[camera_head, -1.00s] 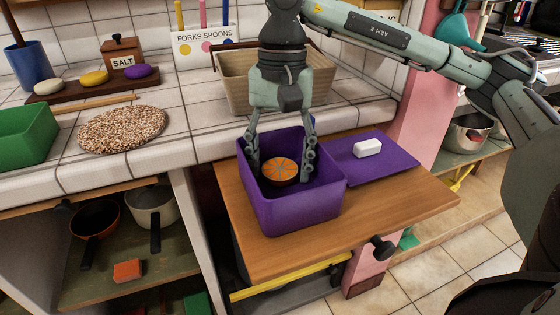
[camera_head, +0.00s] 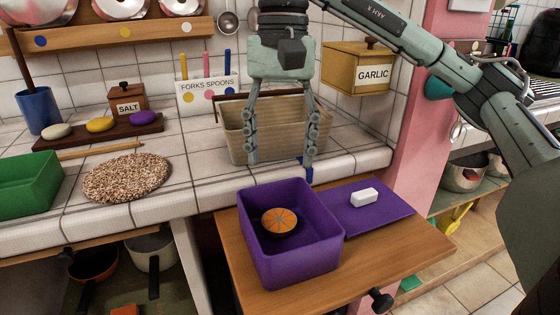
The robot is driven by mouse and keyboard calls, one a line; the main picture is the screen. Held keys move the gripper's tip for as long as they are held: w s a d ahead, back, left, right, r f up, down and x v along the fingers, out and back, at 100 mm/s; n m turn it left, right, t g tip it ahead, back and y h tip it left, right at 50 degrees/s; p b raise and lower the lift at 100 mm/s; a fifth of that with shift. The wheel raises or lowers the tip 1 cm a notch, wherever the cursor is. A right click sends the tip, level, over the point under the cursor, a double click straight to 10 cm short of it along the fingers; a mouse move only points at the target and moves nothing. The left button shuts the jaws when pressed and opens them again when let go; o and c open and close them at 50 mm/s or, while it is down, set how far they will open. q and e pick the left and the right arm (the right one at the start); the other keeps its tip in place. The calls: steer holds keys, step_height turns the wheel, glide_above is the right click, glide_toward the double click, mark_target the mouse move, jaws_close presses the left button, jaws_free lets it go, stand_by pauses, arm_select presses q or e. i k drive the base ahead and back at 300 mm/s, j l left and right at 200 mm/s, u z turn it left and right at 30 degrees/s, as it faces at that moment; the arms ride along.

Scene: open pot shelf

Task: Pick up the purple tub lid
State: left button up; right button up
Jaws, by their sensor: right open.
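The purple tub lid (camera_head: 375,218) lies flat on the wooden pull-out board, to the right of the purple tub (camera_head: 292,261). A small white block (camera_head: 364,197) rests on top of the lid. The tub is open and holds an orange half (camera_head: 279,221). My right gripper (camera_head: 283,160) is open and empty, pointing down above and behind the tub, in front of the beige basket. My left gripper is not in view.
The beige basket (camera_head: 236,136) stands on the tiled counter behind my gripper. A garlic box (camera_head: 358,70) is on the wall to its right. A pink pillar (camera_head: 412,140) rises right of the board (camera_head: 405,260). A green bin (camera_head: 25,190) stands at the left.

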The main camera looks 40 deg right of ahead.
mark_target(365, 205)
steer(key=k+j, duration=0.75)
steer(key=k, duration=0.1)
